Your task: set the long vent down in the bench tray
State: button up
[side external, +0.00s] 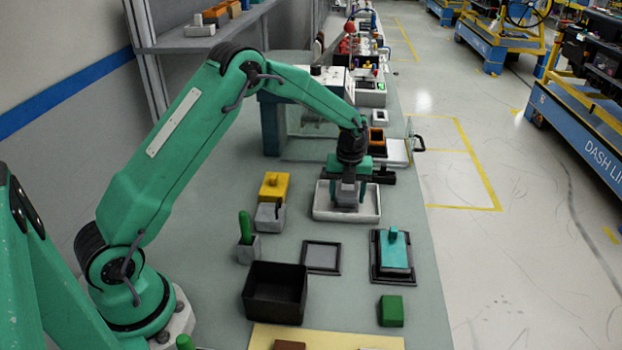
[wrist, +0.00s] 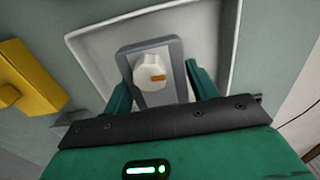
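A long grey piece (wrist: 155,90) with a white round knob marked in orange (wrist: 152,73) lies between my fingers in the wrist view; I take it to be the long vent. In the side view the grey piece (side external: 347,194) is inside the white bench tray (side external: 320,213). The tray's rim (wrist: 100,35) surrounds it in the wrist view. My gripper (side external: 347,190) points down over the tray, its green fingers (wrist: 160,85) close along both sides of the piece. Whether they press on it, and whether the piece touches the tray floor, I cannot tell.
A yellow block (side external: 274,186) on a grey holder stands left of the tray. A black frame (side external: 321,257), a teal piece in a black frame (side external: 394,250), a black bin (side external: 275,293) and a green block (side external: 391,311) are nearer the camera. A dark part (side external: 384,176) lies behind the tray.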

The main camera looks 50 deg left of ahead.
aim_at(348, 187)
jog(key=shift+o, duration=1.3)
jog(key=shift+r, duration=3.95)
